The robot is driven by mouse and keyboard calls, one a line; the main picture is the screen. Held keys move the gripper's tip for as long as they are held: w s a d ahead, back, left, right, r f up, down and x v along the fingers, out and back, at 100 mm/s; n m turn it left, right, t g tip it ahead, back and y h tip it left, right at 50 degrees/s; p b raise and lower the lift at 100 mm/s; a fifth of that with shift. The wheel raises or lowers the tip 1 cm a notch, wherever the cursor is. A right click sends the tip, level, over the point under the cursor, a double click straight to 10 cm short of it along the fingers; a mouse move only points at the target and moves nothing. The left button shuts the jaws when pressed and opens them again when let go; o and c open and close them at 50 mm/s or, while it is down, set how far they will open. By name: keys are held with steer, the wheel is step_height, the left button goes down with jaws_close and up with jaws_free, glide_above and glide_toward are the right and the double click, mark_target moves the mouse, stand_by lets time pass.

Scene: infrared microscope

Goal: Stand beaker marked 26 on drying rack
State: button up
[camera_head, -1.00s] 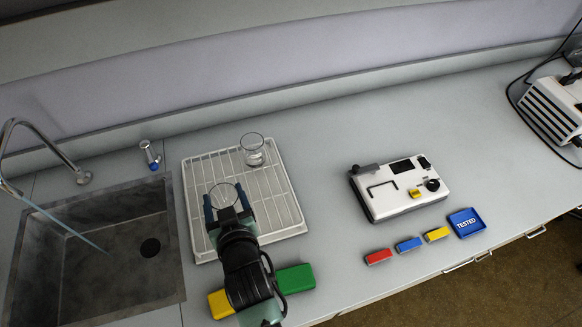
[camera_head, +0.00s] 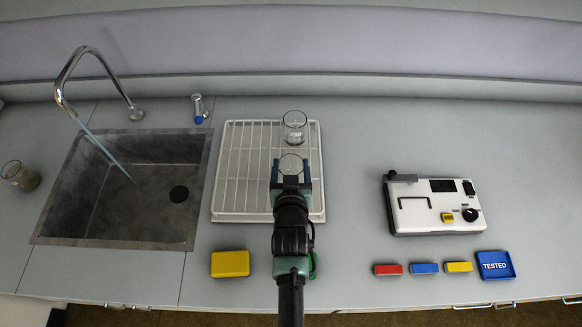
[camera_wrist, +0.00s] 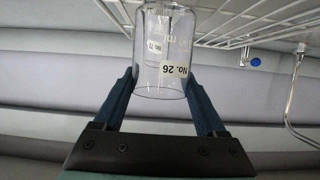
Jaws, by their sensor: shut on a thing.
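The clear glass beaker marked No. 26 (camera_wrist: 163,62) is between my gripper's two blue fingers in the wrist view, its white label showing. My gripper (camera_head: 291,173) is shut on it, and in the head view the beaker (camera_head: 291,162) is over the right part of the white wire drying rack (camera_head: 244,170). I cannot tell whether its base touches the rack. A second clear beaker (camera_head: 295,126) stands at the rack's back right, just behind the held one. The rack also shows at the top of the wrist view (camera_wrist: 225,22).
A sink (camera_head: 120,190) with a tall tap (camera_head: 75,70) lies left of the rack. A beaker with murky contents (camera_head: 20,177) stands at far left. A yellow block (camera_head: 230,264) lies in front of the rack. A white instrument (camera_head: 435,204) stands right; the rack's left half is empty.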

steer(key=shift+f, duration=0.45)
steer(key=shift+f, duration=0.1)
steer(key=shift+f, duration=0.2)
steer(key=o, duration=1.3)
steer(key=shift+r, duration=0.1)
steer(key=shift+r, duration=0.1)
